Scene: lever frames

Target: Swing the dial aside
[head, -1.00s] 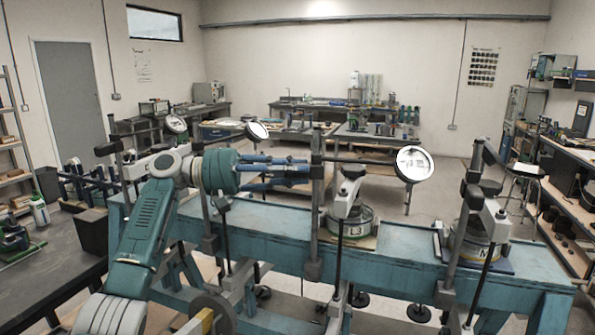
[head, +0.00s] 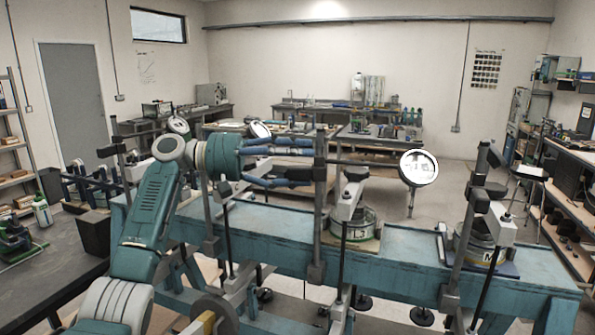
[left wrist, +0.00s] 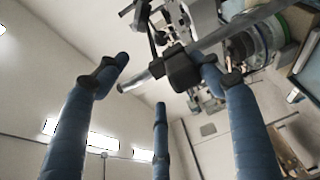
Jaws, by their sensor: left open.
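The dial (head: 418,168) is a round white face in a dark rim, to the right in the head view. A thin horizontal rod joins it to a dark upright post (head: 319,200) on the blue bench. My left gripper (head: 308,164) is open, its blue fingers pointing right, with their tips close to the post and left of it. In the left wrist view the fingers (left wrist: 163,80) are spread, and a black clamp block (left wrist: 183,70) on a rod shows between their tips. Contact cannot be told. I cannot make out the dial face in the wrist view.
Below the rod stands a round fixture marked L3 (head: 357,230) on the blue bench (head: 270,225). Another fixture (head: 476,248) and a tilted post (head: 466,235) stand to the right. Other dials (head: 260,130) are behind my arm.

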